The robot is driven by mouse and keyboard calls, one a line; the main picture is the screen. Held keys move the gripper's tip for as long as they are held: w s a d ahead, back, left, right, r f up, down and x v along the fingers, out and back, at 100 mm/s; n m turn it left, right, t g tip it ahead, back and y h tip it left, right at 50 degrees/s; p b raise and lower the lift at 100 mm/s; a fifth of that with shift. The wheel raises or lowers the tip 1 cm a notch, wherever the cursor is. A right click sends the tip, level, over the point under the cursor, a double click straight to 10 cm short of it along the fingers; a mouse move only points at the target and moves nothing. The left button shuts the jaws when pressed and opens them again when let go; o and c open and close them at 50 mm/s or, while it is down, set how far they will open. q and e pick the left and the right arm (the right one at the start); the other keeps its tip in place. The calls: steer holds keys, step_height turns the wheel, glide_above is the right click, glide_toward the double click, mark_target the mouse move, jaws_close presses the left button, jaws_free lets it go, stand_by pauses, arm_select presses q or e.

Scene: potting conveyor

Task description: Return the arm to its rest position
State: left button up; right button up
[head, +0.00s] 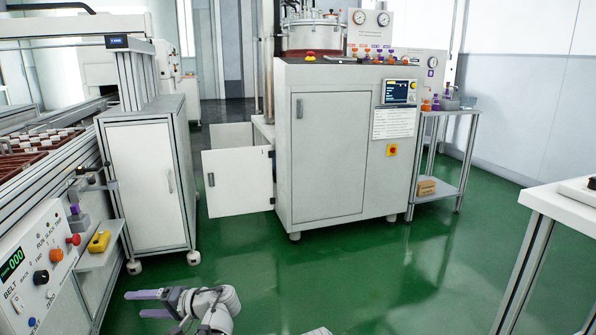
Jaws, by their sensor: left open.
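My left gripper (139,304) shows at the bottom of the head view, left of the middle. Its two purple-grey fingers point to the left and are apart, with nothing between them. My light grey left arm bends at the bottom edge beside it. The gripper is over the green floor, to the right of the conveyor's control panel (36,268), and touches nothing that I can see. My right gripper is not in view.
A conveyor with brown trays (22,160) runs along the left. A small shelf (100,252) there holds a yellow object (98,242). A white cabinet (146,185) and a large machine cabinet (328,150) with an open door (238,182) stand behind. A white table (562,203) is at right. Green floor between is clear.

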arm_select(q)
steer(key=s+d+f+m+g+h+p, duration=0.15)
steer(key=s+d+h+p, duration=0.35)
steer(key=d, duration=0.6)
steer(key=s+d+f+m+h+p, duration=0.15)
steer(key=s+d+h+p, duration=0.3)
steer(key=d, duration=0.55)
steer(key=s+d+m+g+h+p, duration=0.15)
steer(key=s+d+h+p, duration=0.3)
steer(key=d, duration=0.65)
step_height(320, 180, up, 37)
steer(key=p, duration=3.7)
steer(key=shift+s+r+t, duration=0.15)
steer(key=shift+t, duration=0.25)
steer(key=shift+a, duration=0.1)
